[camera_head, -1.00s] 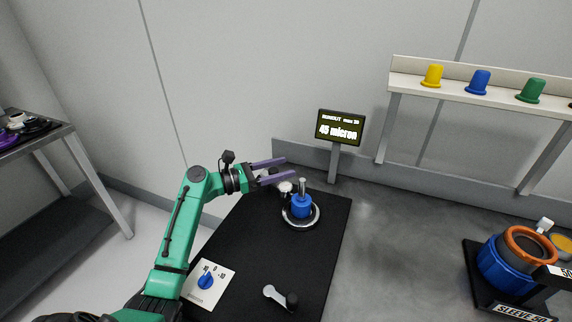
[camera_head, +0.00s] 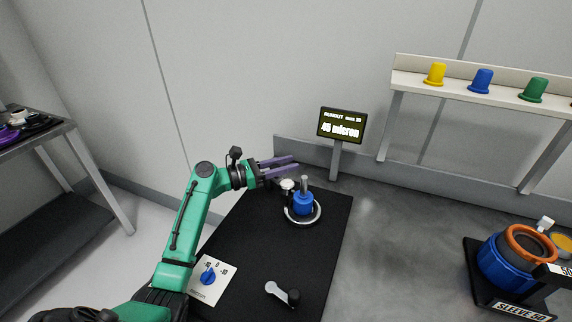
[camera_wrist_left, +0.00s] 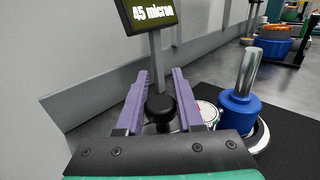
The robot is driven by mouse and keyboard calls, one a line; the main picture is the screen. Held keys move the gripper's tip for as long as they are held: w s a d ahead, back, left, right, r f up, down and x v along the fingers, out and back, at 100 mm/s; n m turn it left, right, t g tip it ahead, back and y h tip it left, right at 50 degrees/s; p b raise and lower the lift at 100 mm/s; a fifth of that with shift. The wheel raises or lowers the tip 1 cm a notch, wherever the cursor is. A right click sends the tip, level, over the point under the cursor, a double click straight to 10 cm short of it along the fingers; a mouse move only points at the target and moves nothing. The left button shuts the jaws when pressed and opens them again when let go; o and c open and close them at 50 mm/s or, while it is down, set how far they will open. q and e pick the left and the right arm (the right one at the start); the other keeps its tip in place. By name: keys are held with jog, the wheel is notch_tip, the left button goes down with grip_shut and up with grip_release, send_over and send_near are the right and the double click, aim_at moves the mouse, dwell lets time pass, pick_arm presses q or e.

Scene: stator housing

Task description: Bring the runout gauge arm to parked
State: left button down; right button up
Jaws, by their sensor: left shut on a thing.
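The runout gauge shows as a small round white-faced dial (camera_head: 287,184) close beside the blue part with a metal shaft (camera_head: 303,203). In the left wrist view the dial (camera_wrist_left: 208,112) is partly hidden behind the right finger. A black knob (camera_wrist_left: 160,108), apparently the gauge arm's handle, stands between my left gripper's purple fingers. The rest of the gauge arm is hidden. My right gripper is not in view.
A display (camera_head: 341,126) behind reads 45 micron. The black mat (camera_head: 255,255) carries a blue dial switch (camera_head: 208,275) and a small crank (camera_head: 283,293). A shelf with coloured caps (camera_head: 481,80) and a blue sleeve fixture (camera_head: 500,265) are right. Grey bench between is clear.

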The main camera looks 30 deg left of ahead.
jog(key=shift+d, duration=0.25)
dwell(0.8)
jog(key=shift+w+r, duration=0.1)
